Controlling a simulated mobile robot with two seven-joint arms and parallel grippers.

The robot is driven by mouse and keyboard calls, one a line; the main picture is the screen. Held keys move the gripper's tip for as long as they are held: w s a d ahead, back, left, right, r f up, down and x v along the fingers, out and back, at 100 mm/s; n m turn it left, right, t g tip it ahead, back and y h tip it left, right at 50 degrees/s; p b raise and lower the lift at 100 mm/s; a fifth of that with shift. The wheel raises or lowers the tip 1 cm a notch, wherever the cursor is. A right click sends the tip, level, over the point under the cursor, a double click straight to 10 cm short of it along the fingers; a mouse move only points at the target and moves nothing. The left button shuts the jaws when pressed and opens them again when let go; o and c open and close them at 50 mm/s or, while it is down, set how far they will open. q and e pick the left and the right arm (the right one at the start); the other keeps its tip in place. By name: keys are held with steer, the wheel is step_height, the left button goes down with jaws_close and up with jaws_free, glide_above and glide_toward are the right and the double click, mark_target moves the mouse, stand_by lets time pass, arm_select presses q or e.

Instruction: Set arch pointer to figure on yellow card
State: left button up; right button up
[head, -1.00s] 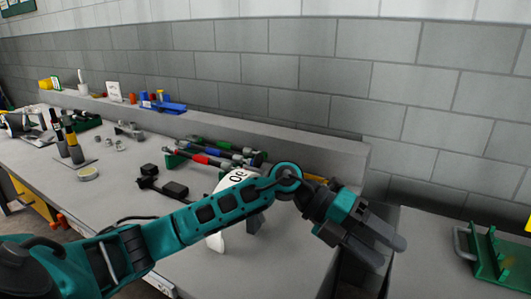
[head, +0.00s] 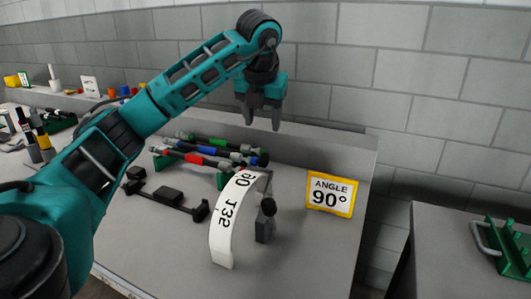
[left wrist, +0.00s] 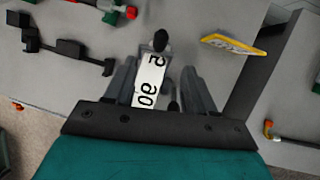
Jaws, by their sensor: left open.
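The white arch (head: 222,228) stands on the bench, with the figures 90 and 135 showing on its band. A dark grey post with a black knob (head: 265,222) stands close beside the arch; I cannot tell which figure the pointer is at. The yellow-edged card (head: 329,193) reads ANGLE 90° and stands right of the arch. My left gripper (head: 262,121) is open and empty, pointing down above the arch. In the left wrist view the arch band (left wrist: 149,80) and a black knob (left wrist: 160,40) show between and beyond the open fingers (left wrist: 160,68). My right gripper is not in view.
Torque-wrench-like tools with red, green and blue handles (head: 200,157) lie behind the arch. A black bar with blocks (head: 167,196) lies to its left. A low ledge runs along the back. A green tray (head: 508,245) stands on a separate bench at right.

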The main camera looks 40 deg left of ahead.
mark_target(265, 154)
arm_select(q)
steer(key=b+x, duration=0.1)
steer(key=x, duration=1.1)
steer(key=shift+c, duration=0.4)
jaws_close()
